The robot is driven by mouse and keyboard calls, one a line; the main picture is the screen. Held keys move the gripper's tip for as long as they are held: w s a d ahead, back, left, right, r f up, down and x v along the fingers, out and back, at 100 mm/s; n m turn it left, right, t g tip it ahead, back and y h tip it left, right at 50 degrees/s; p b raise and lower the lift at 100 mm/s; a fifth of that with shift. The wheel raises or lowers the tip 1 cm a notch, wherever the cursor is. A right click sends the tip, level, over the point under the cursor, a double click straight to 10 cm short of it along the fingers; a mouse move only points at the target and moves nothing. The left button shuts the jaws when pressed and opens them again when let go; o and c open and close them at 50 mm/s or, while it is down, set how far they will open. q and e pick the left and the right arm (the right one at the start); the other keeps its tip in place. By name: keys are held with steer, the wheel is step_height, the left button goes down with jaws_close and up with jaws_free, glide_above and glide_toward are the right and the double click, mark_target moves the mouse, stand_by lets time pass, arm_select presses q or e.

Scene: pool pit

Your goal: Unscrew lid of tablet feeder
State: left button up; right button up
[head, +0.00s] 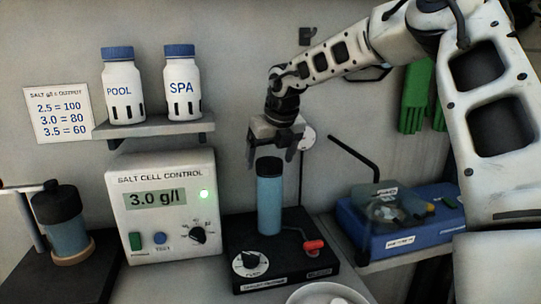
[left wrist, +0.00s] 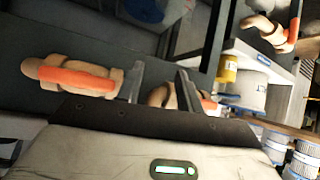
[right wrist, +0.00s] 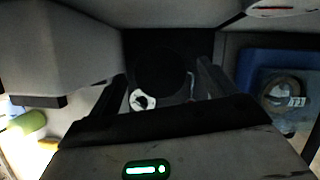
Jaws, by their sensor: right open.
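The tablet feeder appears to be the upright blue cylinder (head: 270,205) on a black base. Its black lid (head: 269,166) is on top. My right gripper (head: 276,154) points down directly above the lid, with its fingers apart. In the right wrist view the dark round lid (right wrist: 160,68) lies between the spread fingers of this gripper (right wrist: 160,92); contact cannot be told. In the left wrist view my left gripper (left wrist: 160,84) has a gap between its fingers and holds nothing. It is outside the head view.
The salt cell control box (head: 163,207) stands left of the feeder, below a shelf (head: 155,128) with POOL and SPA bottles. A dark-lidded canister (head: 62,225) stands far left. A red-handled lever (head: 313,245) is on the base. A blue case (head: 405,240) is at right.

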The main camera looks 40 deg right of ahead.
steer(key=shift+w+f, duration=0.1)
steer(key=shift+f, duration=0.15)
